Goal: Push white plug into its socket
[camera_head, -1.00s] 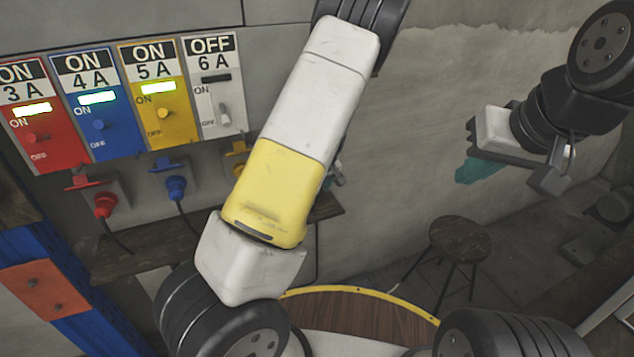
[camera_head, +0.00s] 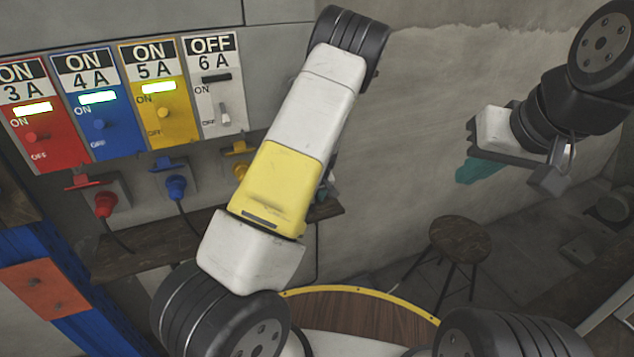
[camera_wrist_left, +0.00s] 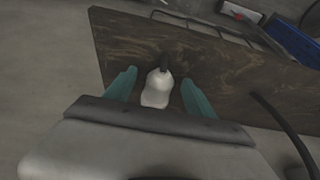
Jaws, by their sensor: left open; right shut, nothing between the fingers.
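The white plug (camera_wrist_left: 157,90) with its dark cord end lies over the wooden shelf in the left wrist view. My left gripper (camera_wrist_left: 160,80) is open, one teal finger on each side of the plug, with gaps visible. In the head view my left arm hides the plug and most of that gripper. The white socket is not visible, probably behind the same arm. The white 6 A panel (camera_head: 213,85) reads OFF, with its lamp dark. My right gripper (camera_head: 478,170) is shut and empty, away at the right.
Red (camera_head: 105,204) and blue (camera_head: 175,187) plugs sit in sockets below their lit ON panels. A yellow socket (camera_head: 236,150) is partly covered by my left arm. The wooden shelf (camera_head: 130,257) runs below them. A stool (camera_head: 460,238) stands at the right.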

